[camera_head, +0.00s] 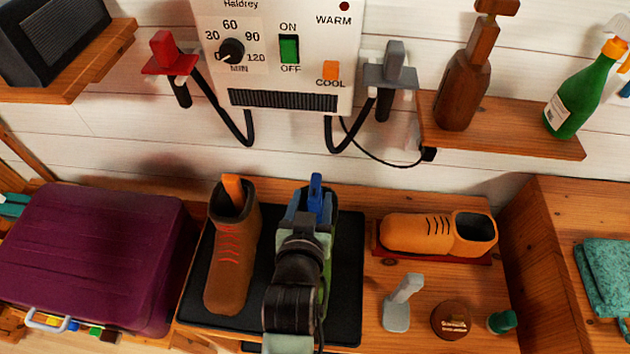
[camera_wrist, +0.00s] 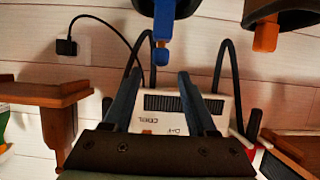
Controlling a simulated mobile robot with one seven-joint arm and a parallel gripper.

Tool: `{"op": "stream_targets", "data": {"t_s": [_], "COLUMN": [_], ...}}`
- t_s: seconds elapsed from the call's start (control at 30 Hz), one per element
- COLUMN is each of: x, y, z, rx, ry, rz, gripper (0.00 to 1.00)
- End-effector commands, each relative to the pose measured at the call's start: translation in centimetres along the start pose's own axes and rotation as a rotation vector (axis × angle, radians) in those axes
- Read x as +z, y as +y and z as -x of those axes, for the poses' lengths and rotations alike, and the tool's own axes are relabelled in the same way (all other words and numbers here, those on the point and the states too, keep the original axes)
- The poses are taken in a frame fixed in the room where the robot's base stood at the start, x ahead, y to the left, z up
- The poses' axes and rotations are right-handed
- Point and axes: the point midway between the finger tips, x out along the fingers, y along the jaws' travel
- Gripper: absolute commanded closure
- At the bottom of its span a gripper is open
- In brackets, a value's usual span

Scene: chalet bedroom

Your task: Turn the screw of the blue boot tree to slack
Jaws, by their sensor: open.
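The blue boot tree (camera_head: 316,188) stands up in the head view, just beyond my gripper (camera_head: 308,212). The boot around it is mostly hidden behind my arm. In the wrist view, which is upside down, the blue boot tree (camera_wrist: 172,12) comes in from the top edge. A brass-coloured piece (camera_wrist: 162,55), which looks like its screw, is at its end. My gripper (camera_wrist: 156,80) is open, its two dark blue fingers spread wide. The brass piece lies roughly between the finger lines, with no contact visible. Nothing is held.
A brown boot (camera_head: 230,260) with an orange boot tree (camera_head: 232,187) stands at left on the black mat (camera_head: 347,280). An orange shoe (camera_head: 430,232), a grey brush-like item (camera_head: 400,305) and a round tin (camera_head: 450,320) are at right. The dryer panel (camera_head: 285,60) hangs above; a purple suitcase (camera_head: 95,255) is at left.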

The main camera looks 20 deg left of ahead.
Motion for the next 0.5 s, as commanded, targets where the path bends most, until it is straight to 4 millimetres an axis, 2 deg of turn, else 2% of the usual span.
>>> {"op": "stream_targets", "data": {"t_s": [0.03,0.2,0.5], "x": [-0.2,-0.1,-0.1], "y": [0.0,0.0,0.0], "z": [-1.1,-3.7,-5.9], "rx": [0.000,0.000,-0.001], "ry": [0.002,0.002,0.002], "rz": [0.000,-0.001,-0.001], "gripper": [0.43,0.43,0.43]}}
